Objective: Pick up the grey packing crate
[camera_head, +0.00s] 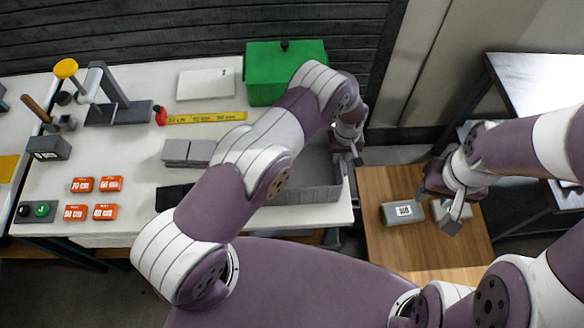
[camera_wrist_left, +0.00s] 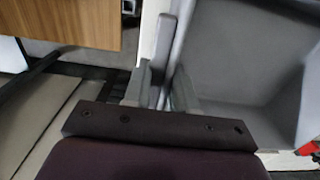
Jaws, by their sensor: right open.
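The grey packing crate (camera_head: 308,192) stands at the right end of the white table, partly hidden behind my left arm. Its grey inside (camera_wrist_left: 240,50) fills the right of the left wrist view. My left gripper (camera_head: 350,155) is at the crate's right wall. In the left wrist view the left gripper's fingers (camera_wrist_left: 163,92) stand on either side of that wall and look closed on it. My right gripper (camera_head: 440,204) is open above the wooden table, apart from the crate, near a labelled grey block.
The wooden table (camera_head: 385,180) holds the labelled grey block (camera_head: 403,212). A green box (camera_head: 285,75) stands behind the crate. Grey blocks (camera_head: 188,152) lie left of it. A yellow strip (camera_head: 206,117) and orange labelled pieces (camera_head: 82,185) are farther left.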

